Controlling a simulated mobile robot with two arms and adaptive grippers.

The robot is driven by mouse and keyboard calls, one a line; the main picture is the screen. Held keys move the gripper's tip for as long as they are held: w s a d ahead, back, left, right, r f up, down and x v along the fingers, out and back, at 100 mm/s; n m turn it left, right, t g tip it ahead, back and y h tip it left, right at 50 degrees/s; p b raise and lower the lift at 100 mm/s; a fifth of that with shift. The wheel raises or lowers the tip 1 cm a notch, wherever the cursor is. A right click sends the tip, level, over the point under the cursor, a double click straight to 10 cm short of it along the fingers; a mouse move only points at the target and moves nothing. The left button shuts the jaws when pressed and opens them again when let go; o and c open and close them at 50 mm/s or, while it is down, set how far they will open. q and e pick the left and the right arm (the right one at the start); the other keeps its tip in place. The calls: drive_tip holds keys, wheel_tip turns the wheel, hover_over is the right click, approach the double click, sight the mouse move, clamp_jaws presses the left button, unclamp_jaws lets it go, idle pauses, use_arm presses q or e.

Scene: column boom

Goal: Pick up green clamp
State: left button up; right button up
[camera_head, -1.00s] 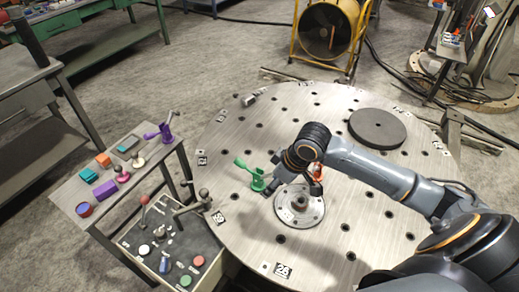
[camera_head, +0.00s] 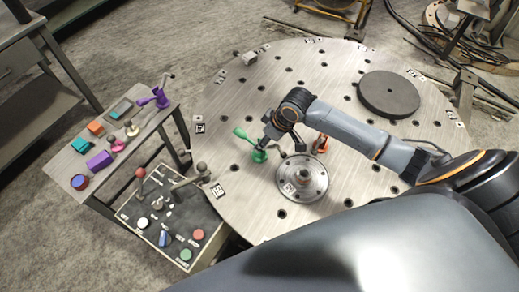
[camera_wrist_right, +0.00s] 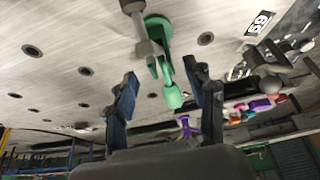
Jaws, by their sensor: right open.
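The green clamp (camera_head: 256,151) stands on the round perforated metal table, near its left side, with its handle sticking out to the upper left. My right gripper (camera_head: 268,140) is right beside it, reaching in from the right. In the right wrist view the clamp (camera_wrist_right: 159,62) shows ahead, with its green handle end between the two open fingers of my gripper (camera_wrist_right: 166,82). The fingers stand apart from the handle on both sides; I see no clear contact. My left gripper is not in view.
A round metal flange (camera_head: 302,178) sits just right of the clamp, with a small orange piece (camera_head: 322,143) near it. A dark disc (camera_head: 389,94) lies at the table's far right. A side bench (camera_head: 75,160) with coloured parts and a control box (camera_head: 209,232) stand left.

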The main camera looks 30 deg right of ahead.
drive_tip(key=shift+w+a+f, duration=0.1)
drive_tip(key=shift+w+f, duration=0.05)
drive_tip(key=shift+f, duration=0.2)
drive_tip(key=p+x, duration=0.1)
drive_tip(key=x, duration=0.2)
drive_tip(key=shift+a+f, duration=0.15)
drive_tip(key=shift+w+f, duration=0.2)
drive_tip(key=shift+f, duration=0.25)
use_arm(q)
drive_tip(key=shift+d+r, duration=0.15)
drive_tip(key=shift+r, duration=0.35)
use_arm(e)
drive_tip(key=shift+r, duration=0.1)
clamp_jaws()
drive_tip(key=shift+w+r, duration=0.1)
drive_tip(key=shift+r, duration=0.3)
wheel_tip(320, 180, up, 2)
drive_tip(key=shift+r, duration=0.15)
use_arm(q)
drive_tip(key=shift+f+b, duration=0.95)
drive_tip(key=shift+b, duration=0.05)
use_arm(e)
drive_tip(key=s+a+r, duration=0.6)
drive_tip(key=s+r, duration=0.4)
drive_tip(key=s, duration=0.2)
drive_tip(key=shift+s+a, duration=0.3)
